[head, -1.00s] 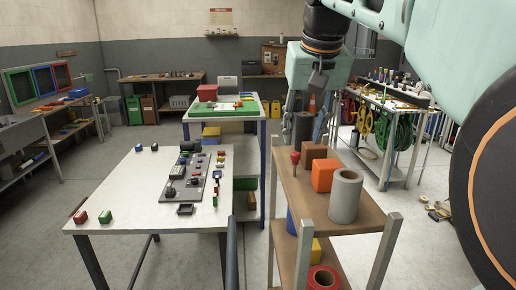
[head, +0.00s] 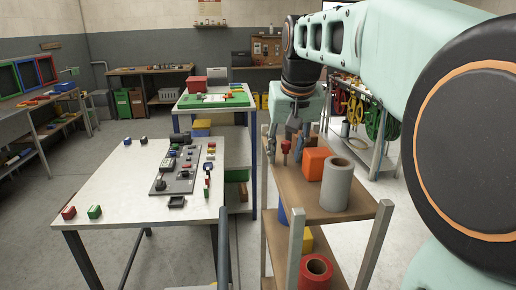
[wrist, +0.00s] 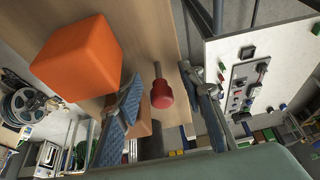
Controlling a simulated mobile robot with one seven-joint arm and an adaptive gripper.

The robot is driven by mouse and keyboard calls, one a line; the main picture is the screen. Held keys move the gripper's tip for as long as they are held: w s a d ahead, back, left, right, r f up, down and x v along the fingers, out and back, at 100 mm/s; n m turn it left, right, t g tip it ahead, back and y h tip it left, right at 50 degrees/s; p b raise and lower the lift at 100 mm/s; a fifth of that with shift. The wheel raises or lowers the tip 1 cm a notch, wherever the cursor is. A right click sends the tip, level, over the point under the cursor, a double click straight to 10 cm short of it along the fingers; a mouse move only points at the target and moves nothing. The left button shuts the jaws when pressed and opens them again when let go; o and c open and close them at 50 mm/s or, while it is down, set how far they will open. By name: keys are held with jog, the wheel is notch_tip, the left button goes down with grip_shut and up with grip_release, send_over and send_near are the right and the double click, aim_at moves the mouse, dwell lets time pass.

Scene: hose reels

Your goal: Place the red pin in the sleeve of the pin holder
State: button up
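The red pin (head: 286,147) stands on the wooden top shelf (head: 310,205), near its left edge. In the wrist view, the round red head of the pin (wrist: 161,94) and its thin shank show between the fingers. My gripper (head: 285,152) is open and lowered around the pin, one finger on each side. In the wrist view my gripper (wrist: 160,80) shows gaps between the pin and both fingers, so it holds nothing. I cannot tell which thing is the pin holder; no sleeve for the pin can be made out.
An orange cube (head: 316,163) and a hollow grey cylinder (head: 337,184) stand close on the shelf. A brown block (wrist: 144,125) is partly hidden by a finger. A red roll (head: 317,271) is below. The white table (head: 120,205) at left carries a control panel (head: 178,172) and small blocks.

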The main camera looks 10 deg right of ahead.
jog(key=shift+c, duration=0.6)
grip_shut()
jog(key=shift+r, duration=0.15)
